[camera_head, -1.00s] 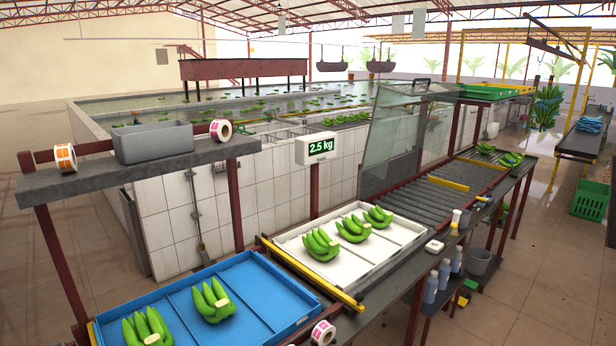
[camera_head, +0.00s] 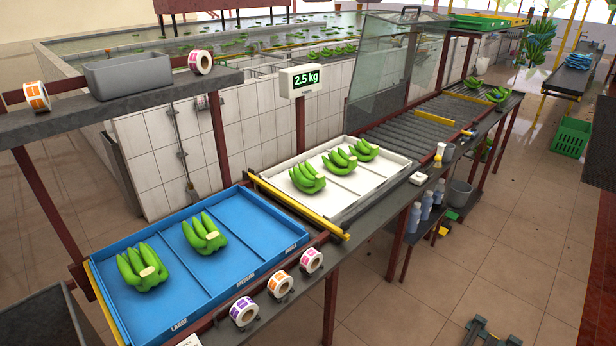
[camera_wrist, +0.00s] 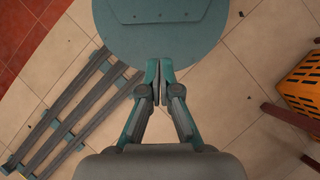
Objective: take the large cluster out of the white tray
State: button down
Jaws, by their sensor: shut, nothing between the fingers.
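The white tray (camera_head: 334,204) lies on the bench in the head view and holds three green banana clusters in a row. The nearest, leftmost cluster (camera_head: 307,178) looks the largest. The middle cluster (camera_head: 340,162) and the far cluster (camera_head: 365,150) look smaller. My gripper (camera_wrist: 160,66) shows only in the wrist view. It is shut and empty, over tiled floor, with no cluster near it. It does not show in the head view, so its distance from the tray cannot be told.
A blue tray (camera_head: 218,284) left of the white one has compartments marked large, medium and small; two clusters lie in it. A yellow bar (camera_head: 298,208) runs between the trays. Label rolls (camera_head: 276,285) line the front edge. A scale display (camera_head: 300,80) reads 2.5 kg. An orange crate (camera_wrist: 302,84) stands on the floor.

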jog(key=c, duration=1.9)
grip_release()
jog(key=o, duration=1.1)
jog(key=shift+o, duration=0.2)
jog(key=shift+r, duration=0.1)
